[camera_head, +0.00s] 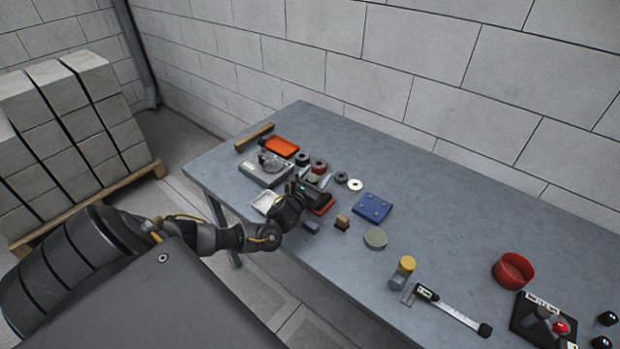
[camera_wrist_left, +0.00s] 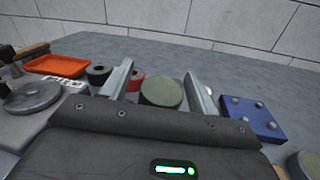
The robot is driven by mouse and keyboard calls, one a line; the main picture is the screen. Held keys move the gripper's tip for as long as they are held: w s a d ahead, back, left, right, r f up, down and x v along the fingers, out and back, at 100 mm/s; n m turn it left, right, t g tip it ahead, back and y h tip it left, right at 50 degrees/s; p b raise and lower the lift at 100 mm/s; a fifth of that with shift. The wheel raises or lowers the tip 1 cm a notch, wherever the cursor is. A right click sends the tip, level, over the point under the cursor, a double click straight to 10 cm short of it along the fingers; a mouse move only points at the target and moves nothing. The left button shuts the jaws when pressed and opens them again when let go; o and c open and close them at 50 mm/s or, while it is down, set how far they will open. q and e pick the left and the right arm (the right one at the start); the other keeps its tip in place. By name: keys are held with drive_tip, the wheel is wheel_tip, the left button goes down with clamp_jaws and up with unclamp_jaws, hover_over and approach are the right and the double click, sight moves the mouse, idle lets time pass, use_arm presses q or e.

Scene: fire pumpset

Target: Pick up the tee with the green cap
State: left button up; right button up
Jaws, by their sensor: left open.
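A round green cap (camera_wrist_left: 161,92) shows in the left wrist view, between the two fingers of my left gripper (camera_wrist_left: 160,88). The body of the tee below the cap is hidden by the gripper housing. In the head view the green cap (camera_head: 313,177) is a small spot beside my left gripper (camera_head: 314,179), which is over the left part of the table. The gripper is open, with one finger on each side of the cap. I cannot tell whether either finger touches it. My right gripper is not in view.
The grey table (camera_head: 450,257) holds an orange tray (camera_head: 282,146), a grey device (camera_head: 265,169), black and red rings, a blue block (camera_head: 372,207), a grey-green disc (camera_head: 375,238), a yellow-topped part (camera_head: 407,264), a caliper (camera_head: 450,310) and a red bowl (camera_head: 513,271). A block wall runs behind.

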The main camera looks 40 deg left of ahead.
use_arm(q)
clamp_jaws()
idle(0.3)
